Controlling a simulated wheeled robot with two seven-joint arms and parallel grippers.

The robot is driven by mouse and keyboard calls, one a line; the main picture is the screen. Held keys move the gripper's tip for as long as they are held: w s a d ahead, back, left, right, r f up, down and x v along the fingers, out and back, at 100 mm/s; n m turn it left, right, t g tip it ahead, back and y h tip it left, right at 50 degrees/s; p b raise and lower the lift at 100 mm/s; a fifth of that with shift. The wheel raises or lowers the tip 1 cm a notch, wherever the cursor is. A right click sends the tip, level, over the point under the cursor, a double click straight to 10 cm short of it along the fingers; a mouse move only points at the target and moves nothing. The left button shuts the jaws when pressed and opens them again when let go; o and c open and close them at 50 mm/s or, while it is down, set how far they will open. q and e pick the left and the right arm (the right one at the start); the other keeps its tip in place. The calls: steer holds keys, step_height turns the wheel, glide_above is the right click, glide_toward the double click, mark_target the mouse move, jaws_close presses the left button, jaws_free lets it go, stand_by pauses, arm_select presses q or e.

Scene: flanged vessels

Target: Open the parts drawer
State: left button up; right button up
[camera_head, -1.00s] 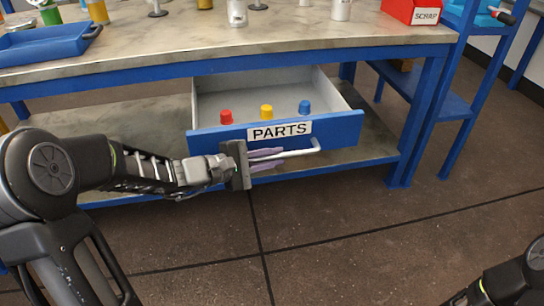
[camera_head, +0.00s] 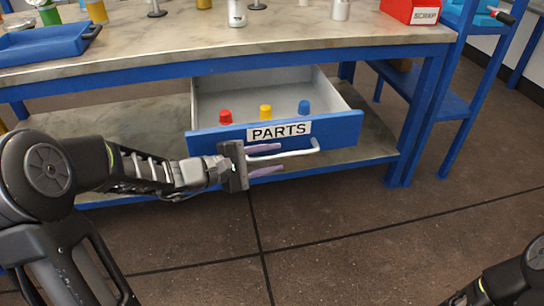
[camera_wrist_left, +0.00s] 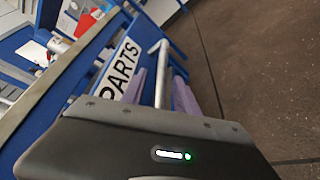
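The parts drawer (camera_head: 345,129) under the workbench stands pulled out, with its inside showing from above. Its blue front bears a "PARTS" label and a pale bar handle (camera_head: 308,149). My left gripper (camera_head: 282,157) is at the handle with its purple fingers spread, one above and one below the bar. In the left wrist view the handle bar (camera_wrist_left: 162,70) runs between the two fingers, with a gap at each side. Only part of my right arm shows at the lower right; its gripper is out of view.
Red (camera_head: 225,117), yellow (camera_head: 265,112) and blue (camera_head: 304,107) parts sit in the drawer. The workbench top (camera_head: 180,45) holds a blue tray (camera_head: 45,45) and a red scrap bin (camera_head: 409,10). A blue shelf unit (camera_head: 450,105) stands at the right. The floor in front is clear.

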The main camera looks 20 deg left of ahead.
arm_select(q)
steer(key=p+v, duration=0.2)
steer(key=v, duration=0.4)
steer(key=shift+s+a+r, duration=0.1)
steer(key=shift+r, duration=0.05)
steer(key=shift+s+a, duration=0.3)
steer(key=shift+s, duration=0.15)
steer(key=shift+a, duration=0.1)
